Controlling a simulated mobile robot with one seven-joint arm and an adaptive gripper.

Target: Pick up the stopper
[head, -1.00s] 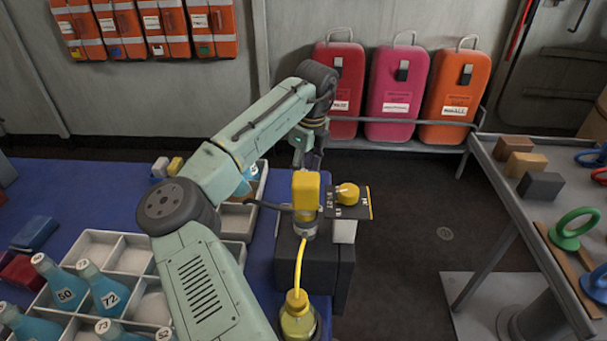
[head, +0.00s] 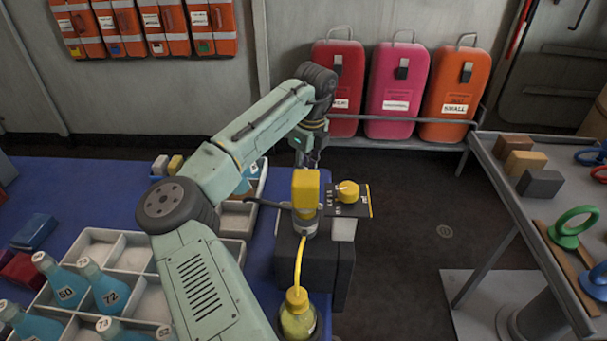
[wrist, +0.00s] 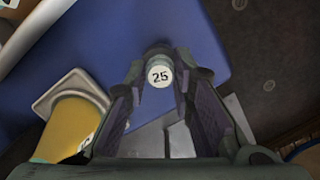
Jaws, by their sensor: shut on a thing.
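My gripper (wrist: 161,88) is shut on the stopper (wrist: 160,75), a small pale round cap marked 25, held between the fingertips in the wrist view. Blue table surface shows behind it. In the head view my gripper (head: 308,158) points down over the right end of the blue table, behind the yellow-topped device. The stopper cannot be made out there. Whether it is clear of whatever lies under it cannot be told.
A yellow-topped device (head: 306,190) on a dark block stands close in front of my gripper, with a yellow tube to a flask (head: 298,318). A divided tray (head: 130,262) of blue numbered flasks is at left. A grey side table (head: 507,190) is at right, beyond open floor.

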